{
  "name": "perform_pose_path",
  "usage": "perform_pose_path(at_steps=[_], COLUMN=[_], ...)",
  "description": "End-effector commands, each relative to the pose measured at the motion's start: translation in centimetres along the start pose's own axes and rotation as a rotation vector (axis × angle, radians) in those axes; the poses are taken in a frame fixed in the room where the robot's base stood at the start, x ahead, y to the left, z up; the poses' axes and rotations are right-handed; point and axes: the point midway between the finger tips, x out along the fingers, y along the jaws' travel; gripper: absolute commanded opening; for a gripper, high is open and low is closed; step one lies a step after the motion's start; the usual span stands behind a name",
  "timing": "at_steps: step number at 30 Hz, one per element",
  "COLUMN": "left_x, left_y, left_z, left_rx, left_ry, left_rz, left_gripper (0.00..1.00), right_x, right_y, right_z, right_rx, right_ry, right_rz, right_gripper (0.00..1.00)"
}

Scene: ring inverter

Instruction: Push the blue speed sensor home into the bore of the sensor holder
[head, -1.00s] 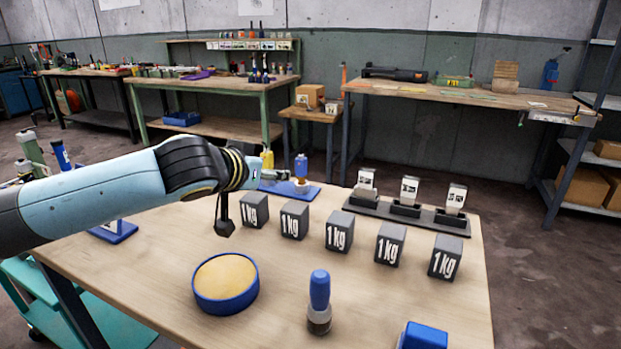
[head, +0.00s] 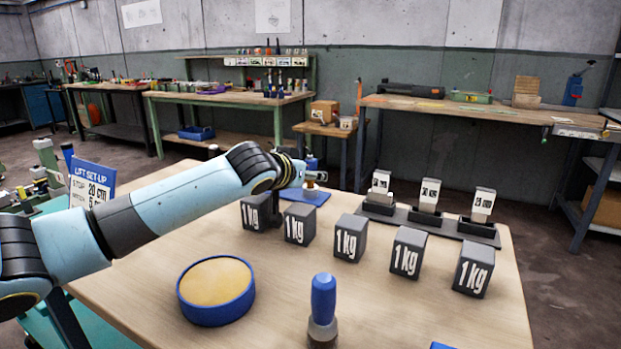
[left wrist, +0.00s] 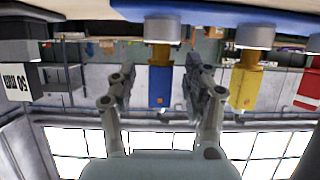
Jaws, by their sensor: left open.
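The blue speed sensor (left wrist: 159,86) stands upright between the fingers of my left gripper (left wrist: 158,90) in the upside-down left wrist view. Its brass-coloured collar (left wrist: 160,54) shows between the blue body and a silver cylindrical holder (left wrist: 163,28). I cannot tell how deep it sits in the bore. The fingers are open on either side of it, with a gap visible at least on the left. In the head view the sensor (head: 311,163) shows small behind my left gripper (head: 312,178), above a blue plate (head: 306,196). My right gripper is not in view.
Yellow (left wrist: 246,86) and red (left wrist: 308,90) sensors stand beside it in the wrist view. A row of several 1 kg weights (head: 350,237) crosses the table. A blue round dish (head: 216,310) and blue-handled tool (head: 323,298) stand in front; table between is clear.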

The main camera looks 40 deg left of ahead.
Motion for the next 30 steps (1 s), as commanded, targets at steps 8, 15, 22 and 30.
perform_pose_path(at_steps=[8,15,22,30], left_x=[1.64,1.60,1.59,1.58], left_y=[-0.01,-0.03,-0.03,-0.03], left_z=[0.03,0.01,0.02,-0.01], left_rx=[0.002,0.002,0.002,0.002], left_ry=[-0.001,-0.001,-0.001,0.000], left_rz=[0.000,0.000,-0.001,0.000], left_gripper=[0.50,0.32,0.02,0.00], right_x=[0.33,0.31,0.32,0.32], right_y=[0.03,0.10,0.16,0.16], right_z=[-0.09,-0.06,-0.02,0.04], right_rx=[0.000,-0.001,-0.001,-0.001], right_ry=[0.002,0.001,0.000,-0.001], right_rz=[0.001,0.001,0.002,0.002], right_gripper=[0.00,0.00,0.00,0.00])
